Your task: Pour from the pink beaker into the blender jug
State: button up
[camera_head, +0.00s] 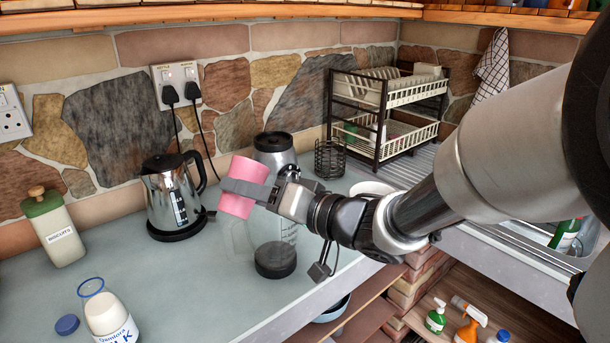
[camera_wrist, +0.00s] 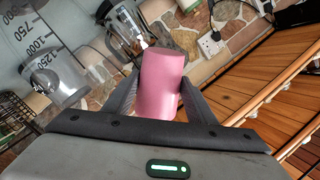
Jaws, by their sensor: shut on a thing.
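My gripper (camera_head: 246,188) is shut on the pink beaker (camera_head: 238,204), its fingers on either side of it. The beaker is held above the counter and leans a little in the head view; its contents are hidden. In the wrist view the beaker (camera_wrist: 162,85) stands between both fingers (camera_wrist: 158,100). The clear blender jug (camera_head: 268,233), with a black base and volume marks, stands on the counter below the gripper, partly behind my wrist. Its marks show at the left of the wrist view (camera_wrist: 28,50). The beaker is above and to the left of the jug in the head view.
A steel kettle (camera_head: 174,195) stands left of the beaker. A steel, black-topped appliance (camera_head: 274,150) and a wire holder (camera_head: 330,158) stand behind. A dish rack (camera_head: 385,110) is at the back right. A biscuit jar (camera_head: 54,230) and milk bottle (camera_head: 106,312) are at left; the front-middle counter is clear.

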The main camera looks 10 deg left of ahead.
aim_at(267, 176)
jog(key=shift+r+m+p, duration=0.5)
jog(key=shift+m+p, duration=0.3)
jog(key=shift+p, duration=0.35)
jog(key=shift+f+m+g+p, duration=0.25)
jog(key=shift+m+g+p, duration=0.1)
jog(key=shift+m, duration=0.35)
dwell(0.4)
jog(key=shift+w+r+m+g+p, duration=0.2)
jog(key=shift+r+m+p, duration=0.3)
jog(key=shift+m+p, duration=0.4)
jog(key=shift+w+d+f+m+g, duration=0.15)
jog(key=shift+w+m, duration=0.15)
jog(key=shift+w, duration=0.15)
jog(key=shift+w+d+f+m+g, duration=0.1)
jog(key=shift+w+d+f+m, duration=0.05)
jog(key=shift+w+m, duration=0.2)
dwell(0.6)
jog(key=shift+w+r+p, duration=0.1)
jog(key=shift+r+p, duration=0.05)
jog(key=shift+p, duration=0.65)
jog(key=shift+w+d+r+m+p, duration=0.1)
jog(key=shift+r+m+p, duration=0.2)
jog(key=shift+p, duration=0.65)
jog(key=shift+w+r+m+p, duration=0.1)
jog(key=shift+m+p, duration=0.25)
jog(key=shift+p, duration=0.55)
